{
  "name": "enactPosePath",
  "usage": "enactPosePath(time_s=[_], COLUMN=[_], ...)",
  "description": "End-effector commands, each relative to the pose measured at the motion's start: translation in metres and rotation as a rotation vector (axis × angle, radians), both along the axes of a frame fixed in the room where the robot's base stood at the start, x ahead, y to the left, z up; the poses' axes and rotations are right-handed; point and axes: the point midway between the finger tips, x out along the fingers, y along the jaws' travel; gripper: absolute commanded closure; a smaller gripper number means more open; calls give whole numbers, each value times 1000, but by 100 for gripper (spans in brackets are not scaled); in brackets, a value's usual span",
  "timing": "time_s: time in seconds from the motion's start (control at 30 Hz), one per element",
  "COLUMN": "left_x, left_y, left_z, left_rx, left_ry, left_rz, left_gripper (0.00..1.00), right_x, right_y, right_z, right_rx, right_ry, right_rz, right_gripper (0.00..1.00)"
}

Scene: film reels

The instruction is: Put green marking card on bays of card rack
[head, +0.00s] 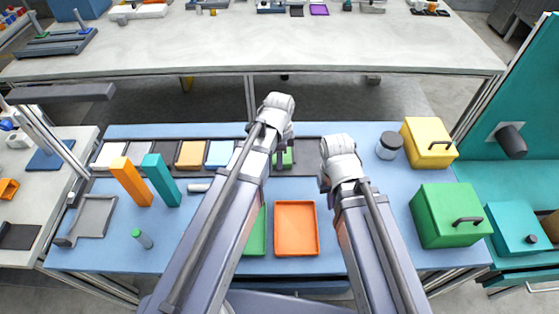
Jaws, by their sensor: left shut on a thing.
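The card rack (171,153) is a dark strip along the back of the blue table, with white, dark, orange and light blue cards in its bays. My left gripper (281,146) is over the right part of the rack, shut on the green marking card (286,159). Most of its fingers are hidden by my wrist, and I cannot tell whether the card touches the rack. My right gripper (325,183) is right of the rack's end, over the table; its fingers are mostly hidden by my arm.
An orange tray (296,228) and a partly hidden green tray (257,235) lie in front. Orange (131,181) and teal (161,180) blocks stand left, near a grey tray (92,218). A jar (389,145), yellow box (428,143) and green box (449,214) stand right.

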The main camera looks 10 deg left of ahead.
Motion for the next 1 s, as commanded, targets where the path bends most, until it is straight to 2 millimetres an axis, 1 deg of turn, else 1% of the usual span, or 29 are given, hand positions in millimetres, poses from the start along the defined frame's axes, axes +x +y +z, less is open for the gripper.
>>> enactPosePath(time_s=[0.03,0.07,0.3,0.67,0.87,1.0], left_x=[0,0,0,0,0,0], left_y=[0,0,0,0,0,0], left_z=[-4,-2,-1,1,16,33], left_rx=[0,0,0,0,0,0], left_ry=[0,0,0,0,0,0], left_rz=[0,0,0,0,0,0], left_gripper=[100,83,56,56,56,56], right_x=[0,0,0,0,0,0], right_y=[0,0,0,0,0,0], right_z=[-4,-2,-1,2,16,33], right_rx=[0,0,0,0,0,0], right_ry=[0,0,0,0,0,0], right_rz=[0,0,0,0,0,0], right_gripper=[100,100,100,100,100,100])
